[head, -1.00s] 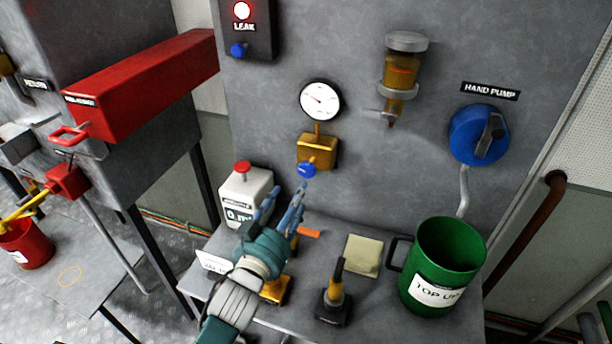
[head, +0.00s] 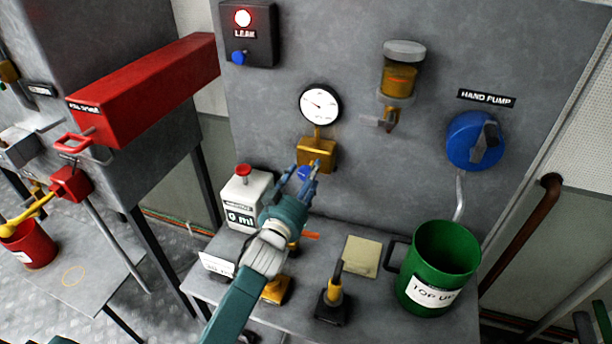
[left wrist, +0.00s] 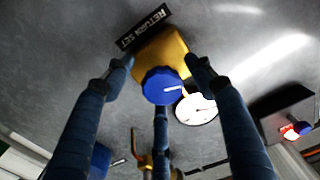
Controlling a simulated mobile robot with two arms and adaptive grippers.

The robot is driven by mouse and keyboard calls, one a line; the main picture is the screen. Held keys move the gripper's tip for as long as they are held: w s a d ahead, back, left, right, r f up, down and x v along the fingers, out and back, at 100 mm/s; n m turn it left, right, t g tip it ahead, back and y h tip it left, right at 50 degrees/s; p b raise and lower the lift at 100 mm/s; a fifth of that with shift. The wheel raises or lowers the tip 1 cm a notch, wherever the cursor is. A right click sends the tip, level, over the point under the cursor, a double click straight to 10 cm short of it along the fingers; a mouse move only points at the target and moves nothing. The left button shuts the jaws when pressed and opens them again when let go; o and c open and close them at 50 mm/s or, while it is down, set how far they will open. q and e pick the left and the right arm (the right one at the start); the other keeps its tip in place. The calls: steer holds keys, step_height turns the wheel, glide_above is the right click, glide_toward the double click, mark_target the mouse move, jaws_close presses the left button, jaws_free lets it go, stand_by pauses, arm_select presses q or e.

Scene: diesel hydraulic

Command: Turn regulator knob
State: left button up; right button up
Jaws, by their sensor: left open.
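The regulator is a brass block (head: 317,151) below a round white gauge (head: 320,104) on the grey panel. Its blue knob (head: 303,173) shows partly behind my left fingers in the head view. My left gripper (head: 304,177) is open, with its fingers raised at the knob. In the left wrist view the blue knob (left wrist: 160,86), with a white pointer line, lies between the spread fingers of my left gripper (left wrist: 158,78). The brass block (left wrist: 163,50) is behind it. Whether the fingers touch the knob I cannot tell. My right gripper is not in view.
On the bench stand a white bottle (head: 245,196), a black-and-yellow tool (head: 333,299), a beige pad (head: 362,256) and a green TOP UP jug (head: 440,262). A sight glass (head: 400,75) and a blue hand pump knob (head: 474,141) are on the panel to the right.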

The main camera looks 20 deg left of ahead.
arm_select(q)
steer(key=c, duration=1.1)
steer(key=shift+f, duration=0.1)
steer(key=shift+s+f+m, duration=0.1)
steer(key=shift+m, duration=0.2)
steer(key=o, duration=1.1)
steer(key=shift+a, duration=0.1)
steer(key=s, duration=1.2)
steer(key=shift+a, duration=0.2)
steer(key=shift+w, duration=0.1)
